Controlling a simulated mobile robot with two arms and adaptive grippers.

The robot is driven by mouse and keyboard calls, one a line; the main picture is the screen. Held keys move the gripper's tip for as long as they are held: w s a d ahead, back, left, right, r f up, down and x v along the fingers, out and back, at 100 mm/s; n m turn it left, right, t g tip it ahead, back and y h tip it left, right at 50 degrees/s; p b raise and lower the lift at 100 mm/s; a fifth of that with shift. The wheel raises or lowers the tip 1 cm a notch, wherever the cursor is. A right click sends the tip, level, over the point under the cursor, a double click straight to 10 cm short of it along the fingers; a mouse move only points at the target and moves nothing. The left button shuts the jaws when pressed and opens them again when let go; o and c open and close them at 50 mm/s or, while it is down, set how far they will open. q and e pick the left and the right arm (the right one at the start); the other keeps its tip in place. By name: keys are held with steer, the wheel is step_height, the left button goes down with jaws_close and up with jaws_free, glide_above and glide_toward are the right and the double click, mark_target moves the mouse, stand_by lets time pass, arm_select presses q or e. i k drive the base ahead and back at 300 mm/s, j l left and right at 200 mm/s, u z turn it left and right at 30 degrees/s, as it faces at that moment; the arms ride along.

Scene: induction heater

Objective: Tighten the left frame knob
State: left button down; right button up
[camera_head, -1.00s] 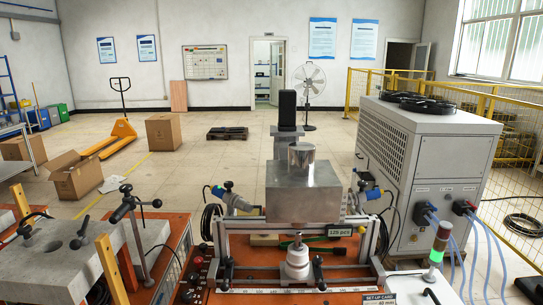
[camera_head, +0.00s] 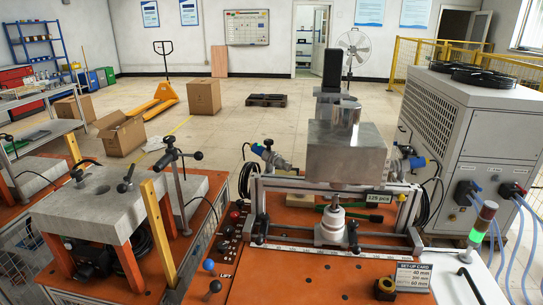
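The heater's frame (camera_head: 256,203) stands on the orange bench top, with a metal block (camera_head: 345,160) above it. A black knob or handle (camera_head: 263,229) stands upright at the left of the frame's lower rail; I take it for the left frame knob. A similar black one (camera_head: 353,236) stands at the right, beside a white stepped piece (camera_head: 330,226). How tight either knob is cannot be seen. Neither of my grippers is in view.
A set-up card (camera_head: 412,276) and a brass-coloured round part (camera_head: 385,287) are at the front. A grey slab station (camera_head: 90,215) is on the left and a large chiller cabinet (camera_head: 455,130) on the right. Floor behind is partly clear.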

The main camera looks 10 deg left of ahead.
mark_target(268, 143)
steer(key=j+z, duration=0.35)
steer(key=j, duration=1)
